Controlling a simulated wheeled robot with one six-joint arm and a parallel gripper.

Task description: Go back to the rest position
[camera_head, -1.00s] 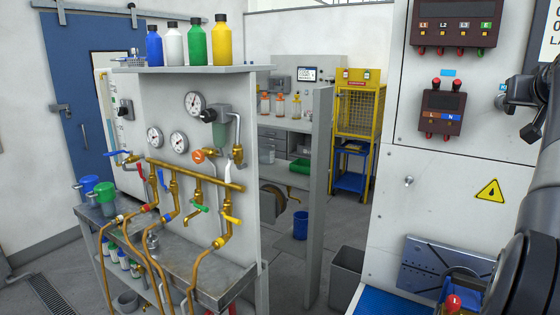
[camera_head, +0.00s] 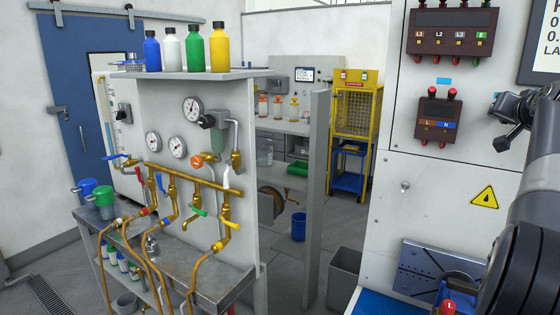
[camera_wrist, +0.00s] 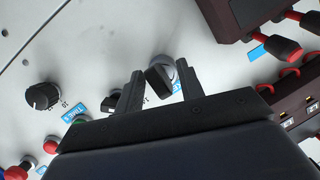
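My gripper (camera_wrist: 160,82) shows in the wrist view with its two dark fingers spread apart and nothing held between them. Behind the gap is a black knob (camera_wrist: 157,75) on a round silver base on the white panel (camera_wrist: 110,45). The fingers look apart from the knob, though the exact distance is hard to tell.
The panel carries terminal blocks with red plugs (camera_head: 438,118), and the wrist view shows another round knob (camera_wrist: 42,96). A grey bin (camera_head: 345,273) stands below. At the left is a workbench (camera_head: 180,262) with brass valves and bottles on its shelf.

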